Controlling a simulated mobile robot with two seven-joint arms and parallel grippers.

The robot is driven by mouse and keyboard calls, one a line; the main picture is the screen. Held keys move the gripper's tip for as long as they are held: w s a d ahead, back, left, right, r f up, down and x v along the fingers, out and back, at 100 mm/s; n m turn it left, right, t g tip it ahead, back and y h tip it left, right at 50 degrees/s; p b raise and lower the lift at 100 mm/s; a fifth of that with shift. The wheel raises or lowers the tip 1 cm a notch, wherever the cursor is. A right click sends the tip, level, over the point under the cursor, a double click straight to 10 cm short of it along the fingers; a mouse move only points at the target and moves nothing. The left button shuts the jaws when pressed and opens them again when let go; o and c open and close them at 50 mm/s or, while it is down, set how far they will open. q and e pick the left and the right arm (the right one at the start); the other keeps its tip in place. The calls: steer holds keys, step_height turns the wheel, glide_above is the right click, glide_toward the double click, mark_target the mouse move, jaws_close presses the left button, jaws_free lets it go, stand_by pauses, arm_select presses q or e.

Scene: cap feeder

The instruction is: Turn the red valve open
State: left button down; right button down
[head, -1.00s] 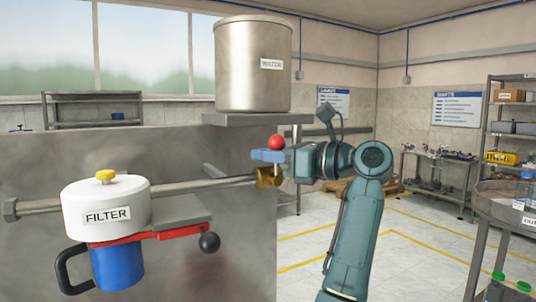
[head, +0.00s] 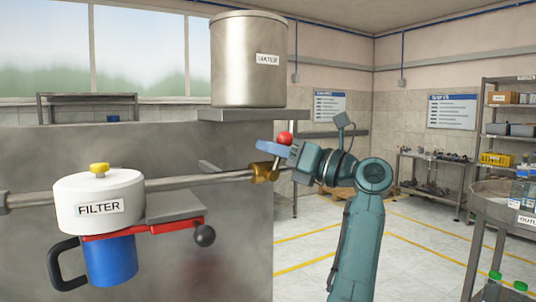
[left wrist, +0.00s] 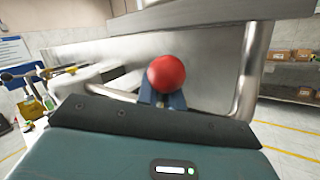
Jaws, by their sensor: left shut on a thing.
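The red valve's round red knob (head: 285,138) sits above a brass valve body (head: 263,172) on the horizontal pipe. My left gripper (head: 274,149) is at the valve, its blue fingers shut on the red valve's handle just under the knob, and its wrist tilts up to the right. In the left wrist view the red knob (left wrist: 166,74) stands out between and above the blue fingertips (left wrist: 162,99). The handle's stem is mostly hidden by the fingers. My right gripper is in neither view.
A white FILTER housing (head: 98,200) with a yellow knob, a blue cup (head: 110,260) and a red lever (head: 145,229) sits on the pipe at the left. A steel WATER tank (head: 247,70) stands on a shelf above the valve. A round table (head: 500,207) is at the right.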

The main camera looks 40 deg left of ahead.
arm_select(q)
steer(key=shift+w+d+r+m+t+y+b, duration=0.15)
steer(key=shift+w+m+t+y, duration=0.15)
steer(key=shift+m, duration=0.3)
steer(key=shift+w+d+f+m+t+y+b, duration=0.15)
steer(key=shift+m+y, duration=0.25)
steer(key=shift+m, duration=0.2)
steer(key=shift+a+r, duration=0.1)
steer(key=shift+r, duration=0.05)
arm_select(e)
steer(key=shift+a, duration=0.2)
arm_select(q)
steer(key=shift+w, duration=0.1)
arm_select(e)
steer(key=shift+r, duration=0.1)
